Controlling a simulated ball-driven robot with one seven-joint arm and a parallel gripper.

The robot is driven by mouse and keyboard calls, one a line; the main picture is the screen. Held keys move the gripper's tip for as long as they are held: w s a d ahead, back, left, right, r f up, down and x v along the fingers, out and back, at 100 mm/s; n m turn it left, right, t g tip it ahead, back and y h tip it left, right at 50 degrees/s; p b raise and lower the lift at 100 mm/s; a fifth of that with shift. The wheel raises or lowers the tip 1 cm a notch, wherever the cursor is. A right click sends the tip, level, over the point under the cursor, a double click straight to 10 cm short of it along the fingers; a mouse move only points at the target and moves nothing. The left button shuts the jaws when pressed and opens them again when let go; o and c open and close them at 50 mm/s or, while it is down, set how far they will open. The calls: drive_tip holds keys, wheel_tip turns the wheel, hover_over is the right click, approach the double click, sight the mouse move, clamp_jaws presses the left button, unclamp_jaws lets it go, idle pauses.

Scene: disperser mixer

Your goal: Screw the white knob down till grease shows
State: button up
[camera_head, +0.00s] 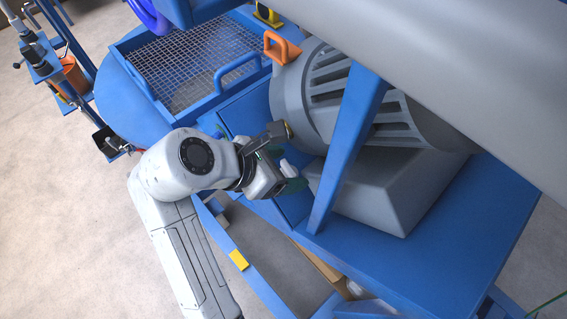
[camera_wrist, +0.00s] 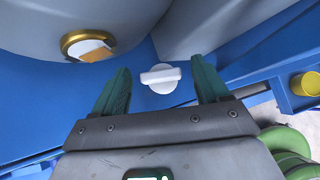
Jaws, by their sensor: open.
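The white knob (camera_wrist: 160,77) shows in the wrist view on a blue surface, just beyond and between the two green fingertips. It has a round base with a raised bar lying nearly level across it. My gripper (camera_wrist: 159,84) is open, with one finger on each side of the knob in the picture and nothing held. I cannot tell how far the fingertips are from the knob. I see no grease.
The big grey motor (camera_head: 300,100) and a slanted blue brace (camera_head: 345,155) stand close right of my gripper. An orange eyelet (camera_head: 280,46) tops the motor. A brass ring (camera_wrist: 88,45) is left of the knob, and a yellow cap (camera_wrist: 306,84) is at right. Floor is free at left.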

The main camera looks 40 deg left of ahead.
drive_tip(key=c, duration=1)
drive_tip(key=shift+r, duration=0.1)
drive_tip(key=shift+c, duration=0.3)
